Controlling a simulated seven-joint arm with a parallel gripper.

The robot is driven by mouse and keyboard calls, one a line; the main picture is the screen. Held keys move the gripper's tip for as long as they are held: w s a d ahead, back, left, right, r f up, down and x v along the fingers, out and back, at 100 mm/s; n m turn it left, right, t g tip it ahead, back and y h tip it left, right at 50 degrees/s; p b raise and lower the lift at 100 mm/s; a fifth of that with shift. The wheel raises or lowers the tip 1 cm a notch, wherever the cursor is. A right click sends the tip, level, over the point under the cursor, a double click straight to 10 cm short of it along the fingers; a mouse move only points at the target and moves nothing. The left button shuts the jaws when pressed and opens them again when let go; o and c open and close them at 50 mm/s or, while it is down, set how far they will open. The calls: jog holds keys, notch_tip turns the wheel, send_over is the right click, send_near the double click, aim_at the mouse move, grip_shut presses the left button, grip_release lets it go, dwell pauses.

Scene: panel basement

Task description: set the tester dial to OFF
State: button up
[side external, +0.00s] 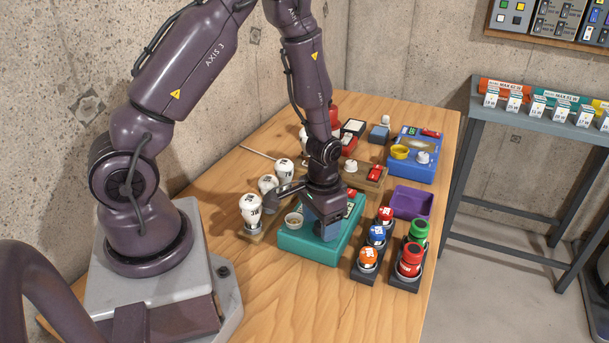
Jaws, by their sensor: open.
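A teal box (301,242) lies on the wooden table, with a round cream part (293,220) on its left top and a red and white label behind my gripper. My gripper (327,236) points down over the right half of this box and hides much of its top. It is open; nothing shows between its fingers. A blue box (398,173) at the back right has a yellow ring (399,152) and a white knob (422,157). I cannot tell which box is the tester, and no dial marking is readable.
White bulb-shaped pieces (251,208) stand left of the teal box. Black holders with orange, blue, red and green caps (368,256) stand to its right. The front table area is clear.

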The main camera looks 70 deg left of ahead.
jog(key=m, duration=0.4)
jog(key=shift+m, duration=0.3)
jog(key=m, duration=0.3)
notch_tip(320, 180, up, 13)
jog(key=m, duration=0.1)
jog(key=s+d+r+n+t, duration=0.2)
jog(key=s+r+n, duration=0.1)
jog(key=s+r, duration=0.2)
jog(key=s+d+r+n+t, duration=0.3)
jog(key=s+r, duration=0.2)
jog(key=r, duration=0.5)
jog(key=shift+d+r, duration=0.3)
jog(key=shift+s, duration=0.1)
jog(key=shift+s+d+r+t, duration=0.2)
jog(key=shift+d+r+t, duration=0.1)
jog(key=shift+r, duration=0.3)
